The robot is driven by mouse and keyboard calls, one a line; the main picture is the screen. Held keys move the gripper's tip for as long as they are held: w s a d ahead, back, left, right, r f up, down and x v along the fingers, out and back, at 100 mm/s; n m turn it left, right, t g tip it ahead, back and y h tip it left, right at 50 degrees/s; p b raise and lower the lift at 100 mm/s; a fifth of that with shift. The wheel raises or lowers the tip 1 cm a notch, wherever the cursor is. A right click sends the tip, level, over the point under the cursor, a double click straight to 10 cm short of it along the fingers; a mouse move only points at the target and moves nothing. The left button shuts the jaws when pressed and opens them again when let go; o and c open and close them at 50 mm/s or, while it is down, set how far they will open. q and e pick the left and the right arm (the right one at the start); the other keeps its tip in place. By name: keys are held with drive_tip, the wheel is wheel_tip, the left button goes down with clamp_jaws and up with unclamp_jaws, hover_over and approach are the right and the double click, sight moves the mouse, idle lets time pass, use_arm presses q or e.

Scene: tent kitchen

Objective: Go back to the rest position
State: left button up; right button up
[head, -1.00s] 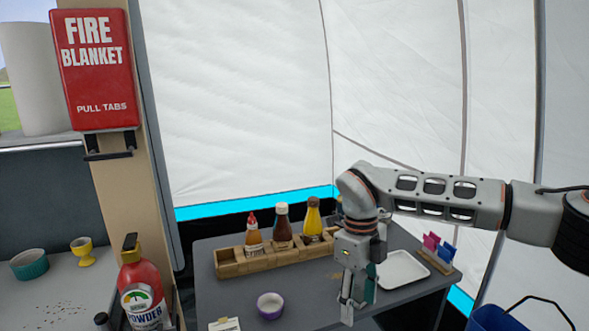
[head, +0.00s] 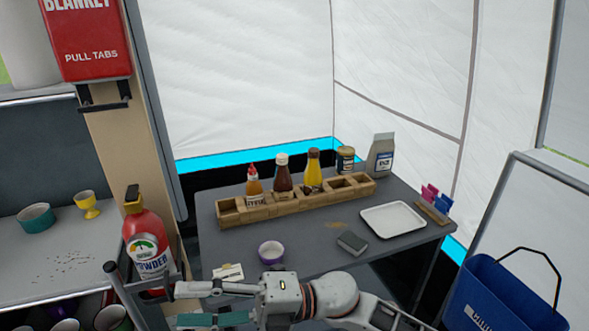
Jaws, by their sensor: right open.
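My right gripper (head: 182,305) is low in the head view, in front of the grey table (head: 300,249). Its arm comes in from the bottom right and its fingers point left. The fingers are apart and nothing shows between them. The fingertips appear close to the red powder extinguisher (head: 146,239) in the picture; I cannot tell whether they touch. My left gripper is not in view.
On the table stand a wooden rack (head: 290,204) with sauce bottles, a purple bowl (head: 271,252), a dark block (head: 352,242) and a white tray (head: 394,218). A blue bucket (head: 500,296) is at the right. A counter (head: 55,255) is at the left.

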drive_tip(key=w+d+f+m+t, duration=0.3)
drive_tip(key=w+d+m+t, duration=0.5)
drive_tip(key=m+t, duration=0.75)
drive_tip(key=w+d+f+m+t+h, duration=0.2)
drive_tip(key=d+f+m+t+h, duration=0.3)
drive_tip(key=d+f+m+h, duration=0.5)
drive_tip(key=s+d+f+m+g+h, duration=0.3)
drive_tip(key=s+d+f, duration=0.5)
drive_tip(key=f, duration=0.3)
drive_tip(key=s+d+f+m+g+h, duration=0.3)
drive_tip(key=s+d+f+m, duration=0.3)
drive_tip(key=d+f, duration=0.4)
drive_tip(key=shift+s+d+f+h+p, duration=0.15)
drive_tip(key=shift+s+f+h+p, duration=0.4)
drive_tip(key=shift+s, duration=0.3)
drive_tip(key=shift+o, duration=0.6)
